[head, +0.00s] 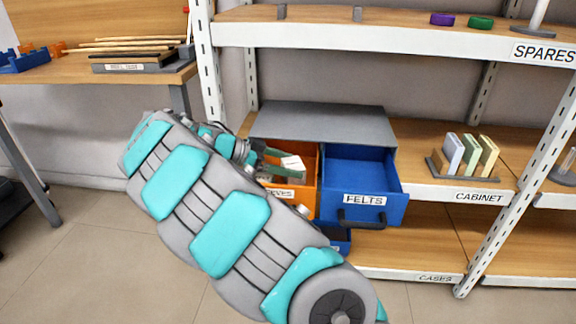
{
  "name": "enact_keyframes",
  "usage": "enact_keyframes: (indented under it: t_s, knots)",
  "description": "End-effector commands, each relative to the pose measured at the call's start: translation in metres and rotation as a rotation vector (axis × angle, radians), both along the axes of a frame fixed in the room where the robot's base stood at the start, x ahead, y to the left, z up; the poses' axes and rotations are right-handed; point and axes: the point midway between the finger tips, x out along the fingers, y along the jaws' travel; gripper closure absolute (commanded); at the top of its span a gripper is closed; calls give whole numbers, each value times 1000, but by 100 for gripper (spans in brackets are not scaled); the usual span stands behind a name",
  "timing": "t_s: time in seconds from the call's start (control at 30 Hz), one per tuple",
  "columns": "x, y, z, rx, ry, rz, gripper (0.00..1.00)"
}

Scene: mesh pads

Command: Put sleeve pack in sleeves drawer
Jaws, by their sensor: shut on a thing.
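My gripper (279,162) is over the open orange drawer (305,189) in the head view. It is shut on a small white pack with a red mark, the sleeve pack (292,162). The pack shows at the fingertips, inside the outline of the drawer opening; I cannot tell whether it touches the drawer floor. The orange drawer's front label is partly covered by my arm and reads "...EVES". My arm hides the drawer's left and front parts.
A blue open drawer (361,175) labelled FELTS stands right beside the orange one, under the grey cabinet top (322,122). A lower blue drawer (341,241) shows partly behind my arm. A rack of upright pads (469,156) stands at right; a shelf (400,38) runs above.

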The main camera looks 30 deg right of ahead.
Motion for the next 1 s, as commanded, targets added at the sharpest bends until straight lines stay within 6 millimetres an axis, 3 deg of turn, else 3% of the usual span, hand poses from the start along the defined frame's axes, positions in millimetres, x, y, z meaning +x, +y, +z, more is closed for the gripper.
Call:
enact_keyframes:
  t_s: [0.47,0.5,0.6,1.0]
  knots:
    - [-1,0,-9,-1,-1,-2,70]
    - [-1,0,-8,-1,0,-1,11]
    - [-1,0,-8,-1,0,-1,0]
    - [1,4,-3,-1,-1,0,0]
